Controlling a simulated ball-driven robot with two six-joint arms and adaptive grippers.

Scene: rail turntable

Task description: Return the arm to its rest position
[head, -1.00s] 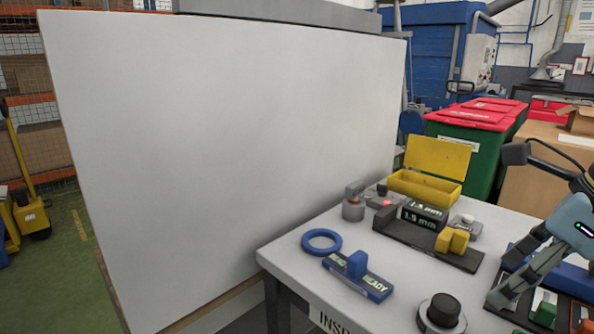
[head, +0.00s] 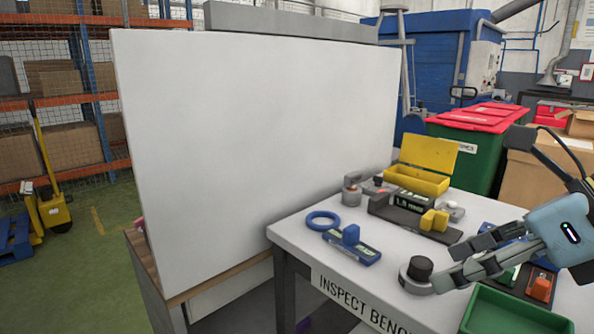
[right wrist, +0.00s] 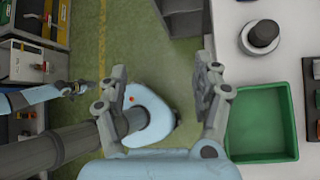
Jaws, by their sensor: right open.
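My right gripper (head: 457,264) reaches in from the right in the head view, above the right part of the inspect bench (head: 310,248). Its fingers are apart with nothing between them. In the right wrist view the same open fingers (right wrist: 163,75) frame green floor and part of my own body, with the bench edge to their right. My left gripper (right wrist: 78,88) shows small at the left of the right wrist view; its jaw state is unclear. It is out of the head view.
A black-topped round knob (head: 417,271) and a green tray (head: 512,322) lie close to the right gripper. A blue ring (head: 322,221), a blue gauge (head: 352,245) and a yellow box (head: 423,180) are on the bench. A large white panel (head: 250,150) stands to the left.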

